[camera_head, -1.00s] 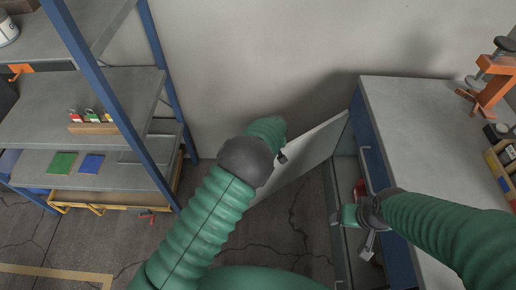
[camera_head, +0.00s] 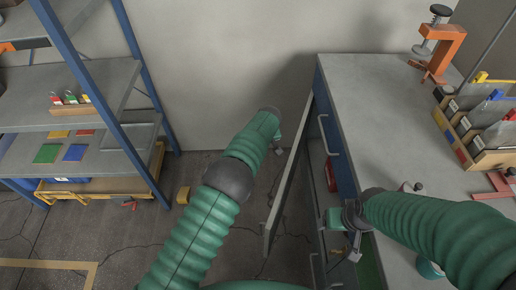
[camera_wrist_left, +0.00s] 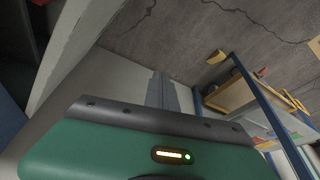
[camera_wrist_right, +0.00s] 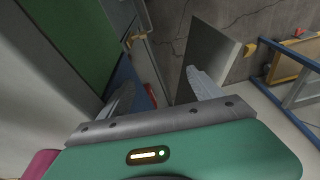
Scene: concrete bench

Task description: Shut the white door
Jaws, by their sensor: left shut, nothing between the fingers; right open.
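The white door (camera_head: 290,177) stands part open at the side of the blue cabinet (camera_head: 340,142), seen nearly edge-on in the head view. It also shows in the right wrist view (camera_wrist_right: 212,60), and a pale panel that looks like it fills the upper left of the left wrist view (camera_wrist_left: 72,52). My left gripper (camera_head: 278,149) is on the outer side of the door, close to its face; its fingers are together and empty. I cannot tell whether it touches. My right gripper (camera_head: 352,252) is open and empty beside the cabinet front; its spread fingers show in the right wrist view (camera_wrist_right: 162,88).
A red object (camera_head: 331,174) shows inside the cabinet behind the door. A grey bench top (camera_head: 375,110) carries an orange clamp (camera_head: 440,48) and a file box (camera_head: 480,130). Blue-framed shelves (camera_head: 75,90) stand left. A yellow object (camera_head: 183,195) lies on the floor.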

